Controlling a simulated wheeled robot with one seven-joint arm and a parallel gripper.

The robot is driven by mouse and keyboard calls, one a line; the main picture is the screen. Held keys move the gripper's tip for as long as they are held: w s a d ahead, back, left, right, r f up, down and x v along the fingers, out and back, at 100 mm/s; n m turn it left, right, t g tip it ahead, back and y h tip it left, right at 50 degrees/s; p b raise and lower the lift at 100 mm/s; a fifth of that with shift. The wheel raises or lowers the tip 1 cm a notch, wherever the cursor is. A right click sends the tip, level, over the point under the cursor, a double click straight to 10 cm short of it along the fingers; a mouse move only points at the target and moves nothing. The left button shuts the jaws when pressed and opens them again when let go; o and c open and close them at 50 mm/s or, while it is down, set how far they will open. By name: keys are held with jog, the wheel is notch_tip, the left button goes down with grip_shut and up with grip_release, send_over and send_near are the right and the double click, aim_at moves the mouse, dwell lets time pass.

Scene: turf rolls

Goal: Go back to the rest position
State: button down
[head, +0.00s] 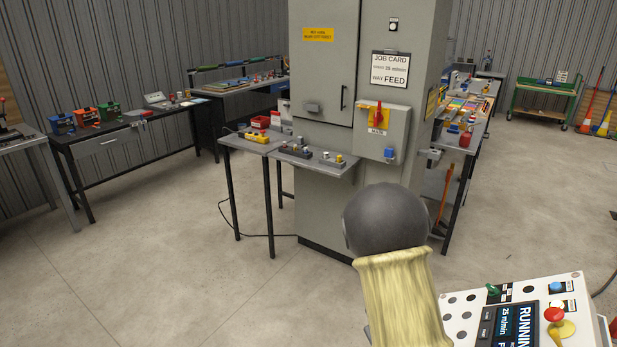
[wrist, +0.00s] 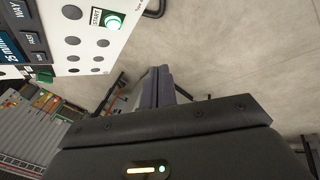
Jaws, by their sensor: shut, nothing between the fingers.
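My gripper (wrist: 160,86) shows in the wrist view with its two dark fingers together and nothing between them. It is beside the edge of a white control panel (wrist: 95,50), over bare floor, apart from the panel as far as the view shows. A green START button (wrist: 113,22) on the panel looks lit. In the head view my arm, with a pale yellow sleeve and a dark rounded joint, rises at the lower middle; the gripper is hidden there. The same panel (head: 459,312) stands at the lower right, its display (head: 508,328) reading RUNNING and 25 m/min.
A tall grey cabinet (head: 325,85) with a red and yellow main switch (head: 378,113) stands ahead, with a small shelf (head: 315,163) on its front. Workbenches line the left (head: 110,143) and right (head: 470,115). A green trolley (head: 543,98) is far right. Floor at left is clear.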

jog(key=s+a+r+m+g+y, duration=0.1)
jog(key=s+a+r+m+y, duration=0.2)
jog(key=s+r, duration=1)
jog(key=s+a, duration=0.1)
jog(key=a, duration=0.1)
jog(key=shift+a+r, duration=0.3)
jog(key=shift+a, duration=0.05)
